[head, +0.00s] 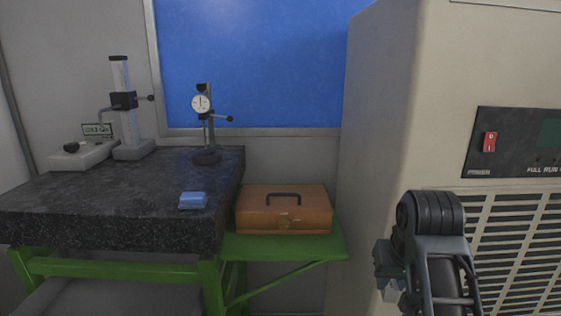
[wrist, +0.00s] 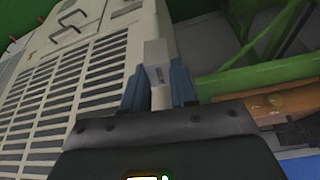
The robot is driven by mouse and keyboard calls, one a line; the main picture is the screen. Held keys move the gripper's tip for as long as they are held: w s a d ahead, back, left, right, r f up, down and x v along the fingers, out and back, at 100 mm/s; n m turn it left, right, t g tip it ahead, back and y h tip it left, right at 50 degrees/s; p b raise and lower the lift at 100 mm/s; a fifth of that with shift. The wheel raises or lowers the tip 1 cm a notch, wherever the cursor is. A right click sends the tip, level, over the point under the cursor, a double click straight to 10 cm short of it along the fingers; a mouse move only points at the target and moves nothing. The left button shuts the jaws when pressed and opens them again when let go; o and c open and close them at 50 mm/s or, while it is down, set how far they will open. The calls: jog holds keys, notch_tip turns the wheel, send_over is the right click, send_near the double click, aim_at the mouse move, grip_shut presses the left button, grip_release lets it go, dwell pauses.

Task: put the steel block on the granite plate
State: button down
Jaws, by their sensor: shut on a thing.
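The granite plate (head: 110,195) is a thick, dark speckled slab on a green stand at the left of the head view. My gripper (head: 390,290) is low at the right of the head view, in front of the beige cabinet and well away from the plate. In the wrist view my gripper (wrist: 160,90) has its two blue-grey fingers shut on the steel block (wrist: 157,58), a pale grey upright piece with a small marking. The block's lower part is hidden behind the gripper's body.
A blue block (head: 193,200) lies near the plate's front right corner. A dial gauge stand (head: 207,155) and a height gauge (head: 133,148) stand towards the back. An orange-brown case (head: 284,210) sits on a green side shelf. The plate's front middle is clear. The beige cabinet (head: 390,120) is at right.

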jog(key=s+f+n, duration=0.1)
jog(key=s+f, duration=0.5)
jog(key=f, duration=0.5)
jog(key=s+f, duration=0.6)
jog(key=f, duration=0.5)
jog(key=shift+n+y, duration=0.3)
jog(key=shift+n, duration=0.1)
jog(key=shift+f, duration=0.1)
